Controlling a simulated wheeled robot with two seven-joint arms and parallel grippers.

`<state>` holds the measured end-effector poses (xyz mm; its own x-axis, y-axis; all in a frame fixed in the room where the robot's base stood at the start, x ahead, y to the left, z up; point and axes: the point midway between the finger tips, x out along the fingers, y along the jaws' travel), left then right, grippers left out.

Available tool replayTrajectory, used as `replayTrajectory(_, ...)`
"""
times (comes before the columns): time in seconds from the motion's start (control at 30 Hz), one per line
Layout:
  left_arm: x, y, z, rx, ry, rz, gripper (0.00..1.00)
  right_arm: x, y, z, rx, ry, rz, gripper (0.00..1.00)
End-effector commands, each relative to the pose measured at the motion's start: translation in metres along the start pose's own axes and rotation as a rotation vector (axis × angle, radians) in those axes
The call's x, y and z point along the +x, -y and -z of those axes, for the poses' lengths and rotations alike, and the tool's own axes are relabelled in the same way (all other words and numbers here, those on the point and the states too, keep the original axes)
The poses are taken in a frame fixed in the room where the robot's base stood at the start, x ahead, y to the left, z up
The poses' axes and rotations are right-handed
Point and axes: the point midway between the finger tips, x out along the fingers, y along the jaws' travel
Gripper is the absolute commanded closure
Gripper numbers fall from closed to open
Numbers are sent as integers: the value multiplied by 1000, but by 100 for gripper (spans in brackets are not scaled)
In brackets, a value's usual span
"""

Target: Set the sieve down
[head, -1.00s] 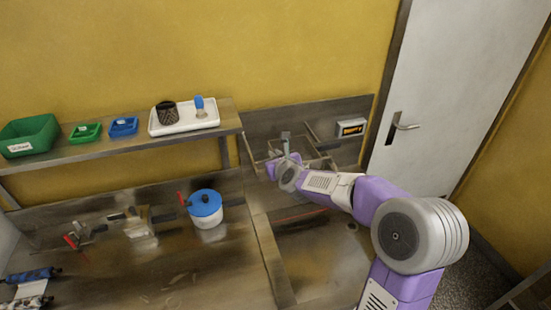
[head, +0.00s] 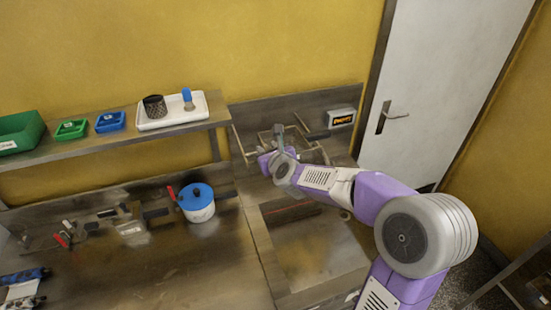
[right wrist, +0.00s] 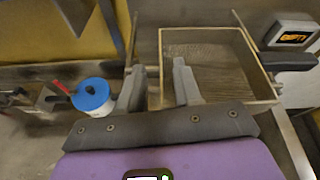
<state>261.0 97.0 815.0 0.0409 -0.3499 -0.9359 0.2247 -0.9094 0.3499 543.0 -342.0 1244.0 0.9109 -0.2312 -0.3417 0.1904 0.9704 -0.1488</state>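The sieve (right wrist: 208,70), a square light-wood frame with a fine mesh, lies at the right of the right wrist view. In the head view its frame (head: 318,157) is at the back of the right-hand bench, partly hidden by my right gripper. My right gripper (right wrist: 158,68) has its fingers apart, one on each side of the sieve's left frame wall, with gaps showing beside the wall. Whether the sieve rests fully on what is under it is hard to tell. My left gripper is in neither view.
A display box (head: 341,118) stands behind the sieve to the right. A blue-lidded white pot (head: 197,208) stands on the left bench (head: 185,265). A shelf (head: 100,147) above holds a white tray (head: 200,112) and green and blue bins. The bench front right is clear.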

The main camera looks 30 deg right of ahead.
Motion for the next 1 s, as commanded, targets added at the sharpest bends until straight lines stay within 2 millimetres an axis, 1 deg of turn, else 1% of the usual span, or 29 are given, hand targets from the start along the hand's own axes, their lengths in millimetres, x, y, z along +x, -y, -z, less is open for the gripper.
replayTrajectory(0.03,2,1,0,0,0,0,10,-11,0,-1,-1,4,1,66)
replayTrajectory(0.2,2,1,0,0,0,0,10,-45,0,-1,-1,3,0,66)
replayTrajectory(0.3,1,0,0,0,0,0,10,-63,0,-1,-1,3,1,66)
replayTrajectory(0.43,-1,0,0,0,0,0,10,-80,0,-1,-1,2,1,66)
replayTrajectory(0.6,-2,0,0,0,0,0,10,-90,0,0,0,0,-1,66)
replayTrajectory(1.0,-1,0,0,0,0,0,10,-92,0,0,0,-1,-1,66)
